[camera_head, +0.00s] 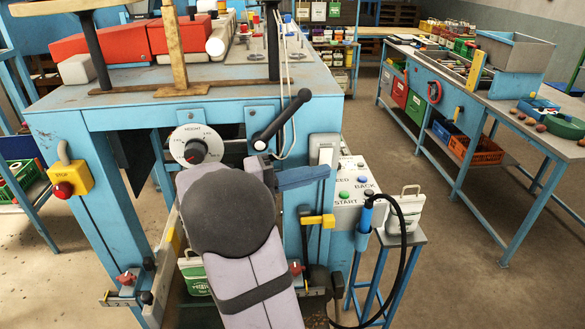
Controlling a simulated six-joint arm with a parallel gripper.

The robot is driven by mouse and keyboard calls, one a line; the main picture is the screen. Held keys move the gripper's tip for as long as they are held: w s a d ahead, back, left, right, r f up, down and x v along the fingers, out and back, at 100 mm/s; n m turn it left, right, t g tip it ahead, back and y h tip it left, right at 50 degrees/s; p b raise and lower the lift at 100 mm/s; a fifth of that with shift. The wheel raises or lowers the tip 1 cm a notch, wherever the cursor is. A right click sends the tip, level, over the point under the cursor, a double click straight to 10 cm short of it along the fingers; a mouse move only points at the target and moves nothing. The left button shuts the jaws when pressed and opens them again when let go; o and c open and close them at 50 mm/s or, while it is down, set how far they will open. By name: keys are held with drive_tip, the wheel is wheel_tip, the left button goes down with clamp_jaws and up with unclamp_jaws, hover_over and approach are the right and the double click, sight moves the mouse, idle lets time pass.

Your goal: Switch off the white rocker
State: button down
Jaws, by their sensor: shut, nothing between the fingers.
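A white upright housing (324,147) is on the right front post of the blue machine, and it looks like the white rocker. Which way the rocker is tipped is too small to tell. My gripper (325,173) reaches in from the left, just below and in front of this housing, and hides its lower part. It looks shut, with nothing seen in it. I cannot tell whether it touches the housing. My arm's dark grey joint covers the middle of the machine front.
A black-handled lever (282,119) and a white dial (196,147) are left of the housing. A button panel (349,186) is at right, with a blue-handled tool (366,213) and its black cable below. A yellow box with a red stop button (68,180) is at far left.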

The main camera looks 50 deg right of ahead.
sight(313, 160)
drive_tip(key=shift+w+d+r+p, duration=0.15)
drive_tip(key=shift+w+d+p, duration=0.45)
drive_tip(key=shift+w+d, duration=0.15)
drive_tip(key=shift+w+d+r+p, duration=0.1)
drive_tip(key=shift+w+d+p, duration=0.5)
drive_tip(key=shift+d, duration=0.1)
drive_tip(key=shift+w+d+n, duration=0.15)
drive_tip(key=shift+w+n, duration=0.05)
drive_tip(key=shift+n, duration=0.1)
drive_tip(key=shift+s+b, duration=0.1)
drive_tip(key=shift+b, duration=0.2)
